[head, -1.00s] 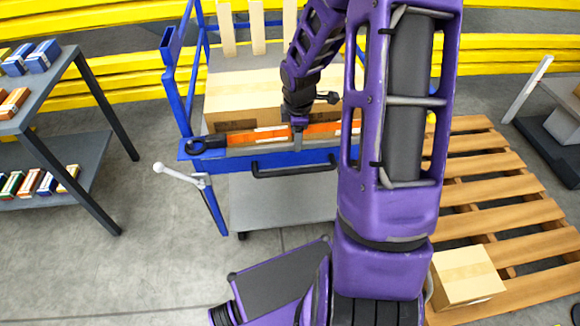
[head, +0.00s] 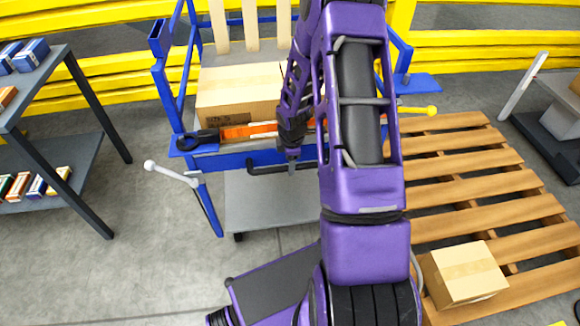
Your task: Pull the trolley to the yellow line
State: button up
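The trolley has a blue frame (head: 207,207) with a grey lower deck (head: 265,205), and stands ahead of me. A black bar handle (head: 262,170) runs along its near side, its right part hidden by my purple arm. My gripper (head: 291,166) points down at this handle, overlapping it in the picture. I cannot tell whether the fingers touch or enclose the bar, or whether they are open. A small yellow patch (head: 559,323) shows at the bottom right edge; I cannot tell whether it is the yellow line.
A carton (head: 235,85) and an orange strip (head: 240,131) are on the trolley's top. A grey shelf table (head: 75,165) with small boxes stands left. A wooden pallet (head: 470,190) with a carton (head: 463,272) lies right. Yellow rails (head: 480,60) cross behind. Floor left of the trolley is clear.

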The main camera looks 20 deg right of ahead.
jog(key=shift+w+d+f, duration=0.1)
jog(key=shift+w+f, duration=0.1)
jog(key=shift+f, duration=0.65)
jog(key=shift+c, duration=0.4)
grip_shut()
dwell(0.5)
